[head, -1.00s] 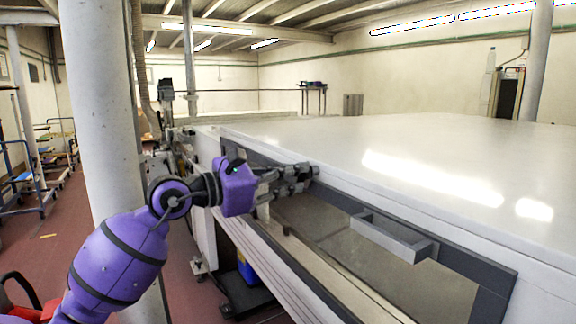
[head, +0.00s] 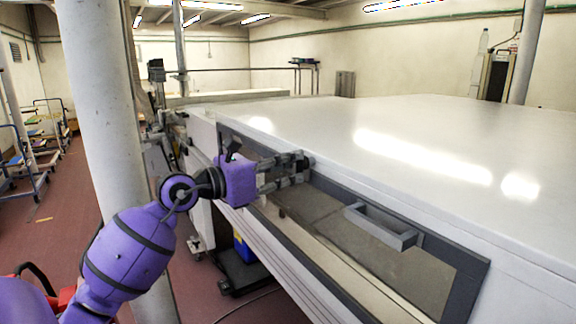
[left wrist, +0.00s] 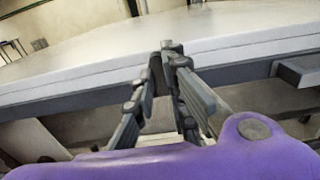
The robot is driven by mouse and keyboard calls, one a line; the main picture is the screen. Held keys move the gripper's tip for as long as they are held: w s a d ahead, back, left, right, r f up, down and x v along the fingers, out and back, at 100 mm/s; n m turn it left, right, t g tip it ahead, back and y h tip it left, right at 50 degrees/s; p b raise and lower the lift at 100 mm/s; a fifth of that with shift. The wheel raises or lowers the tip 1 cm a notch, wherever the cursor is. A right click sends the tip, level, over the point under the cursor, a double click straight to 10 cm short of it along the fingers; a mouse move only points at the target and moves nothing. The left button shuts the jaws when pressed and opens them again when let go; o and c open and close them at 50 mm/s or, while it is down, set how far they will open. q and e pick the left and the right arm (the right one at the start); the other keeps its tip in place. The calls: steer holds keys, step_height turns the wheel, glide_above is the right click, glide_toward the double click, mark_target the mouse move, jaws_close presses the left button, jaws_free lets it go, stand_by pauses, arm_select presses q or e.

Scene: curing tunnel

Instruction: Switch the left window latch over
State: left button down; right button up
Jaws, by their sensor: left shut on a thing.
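The window (head: 400,268) is a tinted pane in a dark grey frame on the side of the big white tunnel. My left gripper (head: 304,166) is at the frame's upper rail, left of the grey window handle (head: 385,229). In the left wrist view its fingertips (left wrist: 171,50) come close together at the dark rail. The gripper is shut on the left window latch, which is small and mostly hidden by the fingers. I cannot make out which way the latch is turned. My right gripper is in neither view.
The tunnel's white top (head: 400,130) is broad and clear. A round white column (head: 105,130) stands close to my left arm. A black wheeled base (head: 245,275) sits on the red floor beneath the tunnel. Trolleys (head: 30,165) stand far left.

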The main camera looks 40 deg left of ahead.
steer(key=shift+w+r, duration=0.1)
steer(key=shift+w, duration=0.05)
arm_select(q)
steer(key=c, duration=1.8)
jaws_free()
steer(key=shift+o, duration=0.2)
steer(key=v, duration=1.2)
